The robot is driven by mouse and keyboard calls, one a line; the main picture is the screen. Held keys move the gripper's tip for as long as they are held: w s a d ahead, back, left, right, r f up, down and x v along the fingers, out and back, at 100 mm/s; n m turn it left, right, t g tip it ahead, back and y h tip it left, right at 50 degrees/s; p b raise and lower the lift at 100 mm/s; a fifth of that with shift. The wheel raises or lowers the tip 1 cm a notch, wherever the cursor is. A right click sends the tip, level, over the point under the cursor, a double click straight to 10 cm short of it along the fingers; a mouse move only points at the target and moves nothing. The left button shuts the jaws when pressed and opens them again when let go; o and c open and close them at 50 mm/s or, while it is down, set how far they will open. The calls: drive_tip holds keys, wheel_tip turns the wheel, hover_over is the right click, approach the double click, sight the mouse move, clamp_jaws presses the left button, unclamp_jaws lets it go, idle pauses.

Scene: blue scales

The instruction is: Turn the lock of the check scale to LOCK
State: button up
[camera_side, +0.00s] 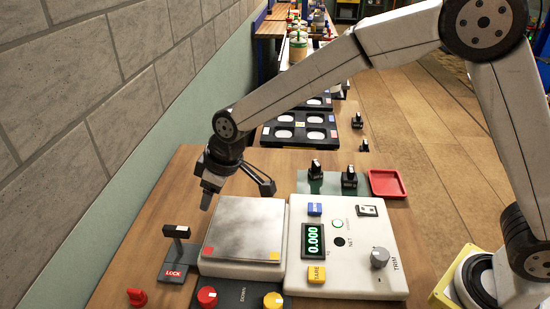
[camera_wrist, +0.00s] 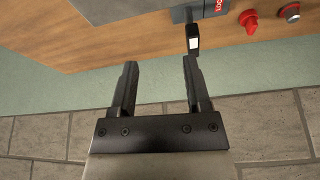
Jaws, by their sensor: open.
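The check scale has a silver weighing pan (camera_side: 243,231) and a white console (camera_side: 365,265). Its lock is a dark lever with a black crossbar handle (camera_side: 176,231), standing up from a grey plate (camera_side: 172,256) left of the pan. A red LOCK label (camera_side: 174,274) is at the plate's near end. In the wrist view the handle (camera_wrist: 194,38) lies just beyond the right fingertip, with the label (camera_wrist: 219,4) beside it.
A red knob (camera_side: 137,297) stands near the lock. Another red knob (camera_side: 207,297) and a yellow knob (camera_side: 273,300) sit before the pan. The display (camera_side: 313,240) reads 0.000. A red tray (camera_side: 387,183) is behind the console. A wall (camera_side: 90,120) runs along the left.

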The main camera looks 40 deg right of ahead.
drive_tip(key=n, duration=0.1)
approach(174, 228)
drive_tip(key=shift+w+f+y, duration=0.15)
drive_tip(key=shift+f, duration=0.3)
drive_tip(key=shift+w+f+y, duration=0.15)
drive_tip(key=shift+w+f, duration=0.05)
drive_tip(key=shift+f, duration=0.25)
drive_tip(key=shift+f, duration=0.1)
drive_tip(key=shift+x, duration=3.8)
drive_tip(key=shift+c, duration=0.2)
clamp_jaws()
